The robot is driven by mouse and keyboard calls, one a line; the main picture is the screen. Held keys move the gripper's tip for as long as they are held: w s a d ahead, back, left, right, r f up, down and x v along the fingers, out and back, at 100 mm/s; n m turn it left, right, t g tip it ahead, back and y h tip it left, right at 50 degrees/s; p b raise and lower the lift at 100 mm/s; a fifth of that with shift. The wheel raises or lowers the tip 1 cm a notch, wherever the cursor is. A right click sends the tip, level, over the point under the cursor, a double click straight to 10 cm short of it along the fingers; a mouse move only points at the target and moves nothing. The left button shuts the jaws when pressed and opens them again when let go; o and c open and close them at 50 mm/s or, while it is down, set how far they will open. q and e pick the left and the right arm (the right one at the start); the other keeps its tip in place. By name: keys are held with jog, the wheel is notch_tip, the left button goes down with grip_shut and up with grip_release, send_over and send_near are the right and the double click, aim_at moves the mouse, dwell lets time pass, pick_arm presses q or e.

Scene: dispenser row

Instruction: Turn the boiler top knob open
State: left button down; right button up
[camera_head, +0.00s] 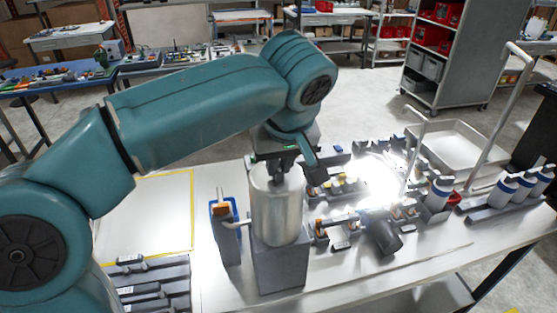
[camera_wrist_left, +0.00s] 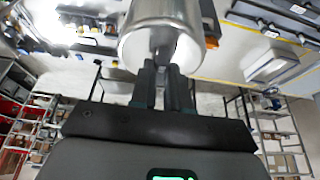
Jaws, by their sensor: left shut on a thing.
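The boiler is a silver metal cylinder (camera_head: 277,208) standing upright on a grey block, with a spout on its left side. My left gripper (camera_head: 283,168) points down at the boiler's top, and its fingers are close together there. In the left wrist view the two dark fingers (camera_wrist_left: 164,82) reach to the boiler's shiny end (camera_wrist_left: 137,42). They are shut on the top knob (camera_wrist_left: 163,42), a small grey piece that is mostly hidden by the fingers. In the head view the knob is hidden by the gripper. My right gripper is not in view.
A grey stand with an orange and blue item (camera_head: 222,210) is left of the boiler. A dark cylinder (camera_head: 382,230) and several small dispensers lie to its right. The yellow-outlined area (camera_head: 150,215) is mostly bare.

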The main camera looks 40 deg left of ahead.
aim_at(283, 187)
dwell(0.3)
pick_arm(q)
jog(key=c, duration=1.3)
grip_release()
jog(key=shift+c, duration=0.2)
jog(key=shift+o, duration=1.2)
jog(key=shift+w+a+f, duration=0.1)
jog(key=shift+w+a, duration=0.05)
jog(key=shift+a, duration=0.05)
jog(key=shift+s+d+r, duration=0.2)
jog(key=shift+d+r, duration=0.05)
jog(key=shift+r, duration=0.1)
jog(key=v, duration=0.4)
jog(key=shift+d, duration=0.25)
jog(key=s+d+b, duration=0.3)
jog(key=s+d, duration=0.4)
jog(key=d, duration=0.1)
jog(key=shift+s+d+r, duration=0.15)
jog(key=shift+s+d, duration=0.15)
jog(key=shift+w, duration=0.15)
